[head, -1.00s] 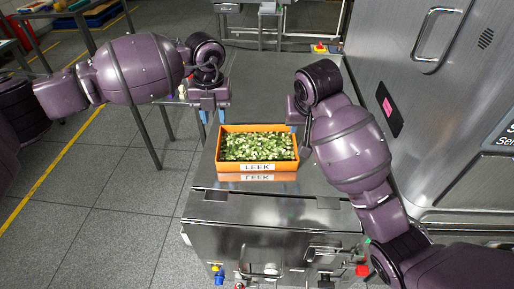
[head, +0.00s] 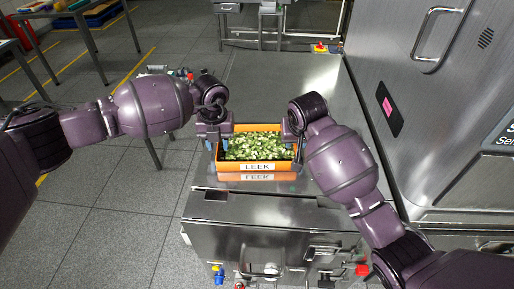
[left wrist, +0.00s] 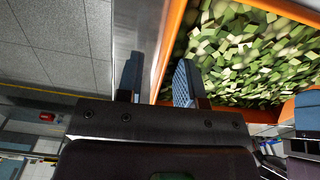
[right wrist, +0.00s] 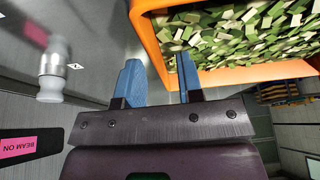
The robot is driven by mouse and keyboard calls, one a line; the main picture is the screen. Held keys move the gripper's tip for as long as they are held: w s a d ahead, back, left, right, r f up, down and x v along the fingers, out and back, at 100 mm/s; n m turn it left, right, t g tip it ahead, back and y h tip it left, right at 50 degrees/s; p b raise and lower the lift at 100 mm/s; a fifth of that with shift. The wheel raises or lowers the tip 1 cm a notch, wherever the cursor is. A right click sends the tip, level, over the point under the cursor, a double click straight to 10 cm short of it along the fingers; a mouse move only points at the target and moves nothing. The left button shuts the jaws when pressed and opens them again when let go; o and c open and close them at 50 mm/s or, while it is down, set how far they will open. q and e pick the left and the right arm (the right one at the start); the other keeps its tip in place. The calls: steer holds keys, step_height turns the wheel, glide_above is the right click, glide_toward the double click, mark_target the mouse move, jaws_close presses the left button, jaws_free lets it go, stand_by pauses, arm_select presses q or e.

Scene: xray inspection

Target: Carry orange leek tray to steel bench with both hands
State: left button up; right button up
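The orange leek tray (head: 285,168), full of chopped green and white pieces and labelled LEEK, sits level on a steel surface (head: 285,85). My left gripper (head: 215,141) is at its left side. In the left wrist view its blue fingers (left wrist: 158,82) are apart, one outside and one inside the orange wall (left wrist: 167,50). My right gripper (head: 291,141) is at the tray's right side. In the right wrist view its fingers (right wrist: 158,80) are apart on either side of the tray wall (right wrist: 147,40). I cannot tell which surface is the steel bench.
A large steel machine (head: 440,120) with a door handle stands close on the right. A steel frame (head: 275,30) stands at the back. A table with colourful trays (head: 98,12) is at the far left. Open floor (head: 110,190) lies to the left.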

arm_select(q)
steer(key=shift+c, duration=0.5)
arm_select(e)
steer(key=shift+c, duration=0.5)
arm_select(q)
jaws_close()
arm_select(e)
jaws_close()
arm_select(q)
steer(key=shift+r, duration=0.15)
arm_select(e)
steer(key=shift+r, duration=0.2)
